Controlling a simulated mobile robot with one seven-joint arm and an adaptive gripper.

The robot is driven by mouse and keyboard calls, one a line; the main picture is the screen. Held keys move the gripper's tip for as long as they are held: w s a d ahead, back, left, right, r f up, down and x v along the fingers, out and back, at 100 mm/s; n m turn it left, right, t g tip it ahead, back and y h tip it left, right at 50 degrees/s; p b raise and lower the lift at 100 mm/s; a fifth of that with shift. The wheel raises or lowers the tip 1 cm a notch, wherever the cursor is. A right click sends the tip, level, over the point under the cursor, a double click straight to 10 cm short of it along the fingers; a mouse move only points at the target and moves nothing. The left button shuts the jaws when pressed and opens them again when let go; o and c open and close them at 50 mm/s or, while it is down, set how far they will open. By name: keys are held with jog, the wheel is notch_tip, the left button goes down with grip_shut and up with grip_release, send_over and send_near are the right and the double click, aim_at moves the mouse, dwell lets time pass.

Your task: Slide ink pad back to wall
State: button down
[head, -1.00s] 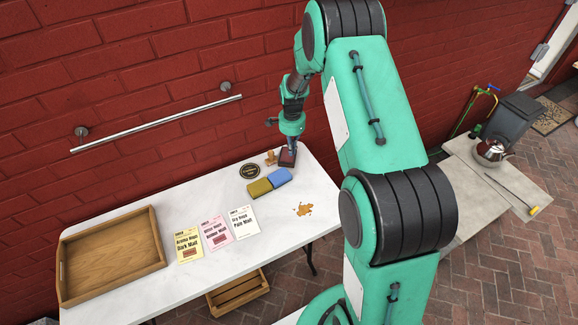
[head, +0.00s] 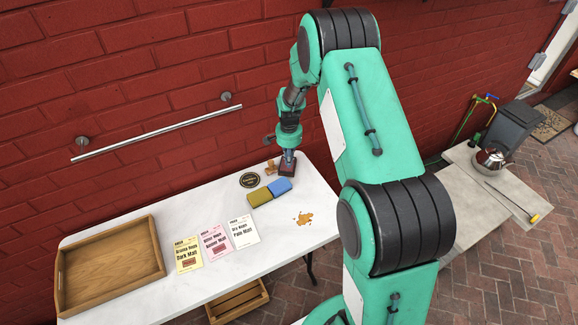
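The ink pad (head: 287,169) is a small dark red-brown block on the far right part of the white table (head: 200,289), near the brick wall (head: 150,60). My gripper (head: 288,157) points down right at the ink pad, hiding part of its top and far side. The fingers are small and dark here, so I cannot tell whether they are open or shut, or whether they grip or only touch the pad. The gap between pad and wall is largely hidden by my gripper.
A wooden stamp (head: 270,167) stands just left of the pad. A metal rail (head: 155,128) runs along the wall. An orange-brown spill (head: 304,219) marks the table.

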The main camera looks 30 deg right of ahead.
aim_at(295, 170)
jog(key=shift+f+b, duration=0.6)
jog(key=shift+f, duration=4.05)
jog(key=w+d, duration=0.2)
jog(key=d, duration=0.1)
jog(key=w+d, duration=0.1)
jog(key=shift+d, duration=0.3)
jog(key=shift+r, duration=0.15)
notch_tip(295, 170, up, 10)
jog(key=p, duration=0.4)
